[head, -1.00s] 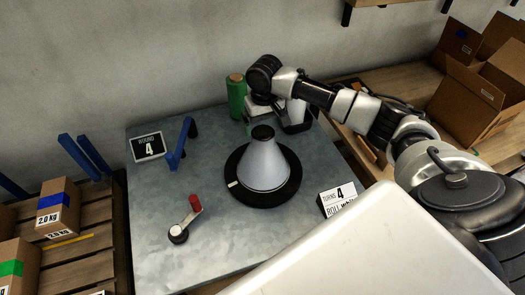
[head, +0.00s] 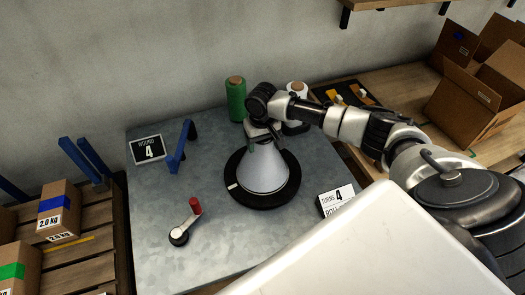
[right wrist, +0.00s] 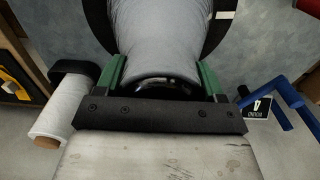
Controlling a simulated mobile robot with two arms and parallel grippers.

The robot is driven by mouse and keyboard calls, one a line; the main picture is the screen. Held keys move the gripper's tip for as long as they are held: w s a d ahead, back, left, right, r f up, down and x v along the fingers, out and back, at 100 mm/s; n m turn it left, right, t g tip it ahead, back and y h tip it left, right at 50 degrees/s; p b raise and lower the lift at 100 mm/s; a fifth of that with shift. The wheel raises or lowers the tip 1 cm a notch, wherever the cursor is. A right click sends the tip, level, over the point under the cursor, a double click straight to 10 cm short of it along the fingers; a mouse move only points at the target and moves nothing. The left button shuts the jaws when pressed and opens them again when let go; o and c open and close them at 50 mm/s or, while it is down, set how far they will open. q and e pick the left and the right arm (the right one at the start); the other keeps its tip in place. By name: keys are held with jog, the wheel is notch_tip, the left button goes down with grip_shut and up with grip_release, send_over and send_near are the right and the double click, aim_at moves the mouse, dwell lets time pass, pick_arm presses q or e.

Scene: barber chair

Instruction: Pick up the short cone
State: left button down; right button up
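The grey cone (head: 264,170), wide at the bottom, stands upright on a round black base (head: 236,193) on the metal table. My right gripper (head: 262,138) is at its narrow top, which it mostly hides in the head view. In the right wrist view the two green fingers of my right gripper (right wrist: 162,75) are apart, one on each side of the narrow end of the cone (right wrist: 160,40). They look very close to its sides; contact cannot be made out. My left gripper is not in view.
A green spool (head: 236,98) and a white spool (head: 297,90) stand behind the cone. A crank with a red knob (head: 195,205), a blue bracket (head: 180,147) and a sign with a 4 (head: 148,148) are left. Another sign (head: 337,197) is right. Cardboard boxes (head: 470,95) stand far right.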

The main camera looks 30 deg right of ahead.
jog(key=c, duration=1)
jog(key=shift+r, duration=0.1)
jog(key=shift+c, duration=0.2)
jog(key=shift+w+r, duration=0.1)
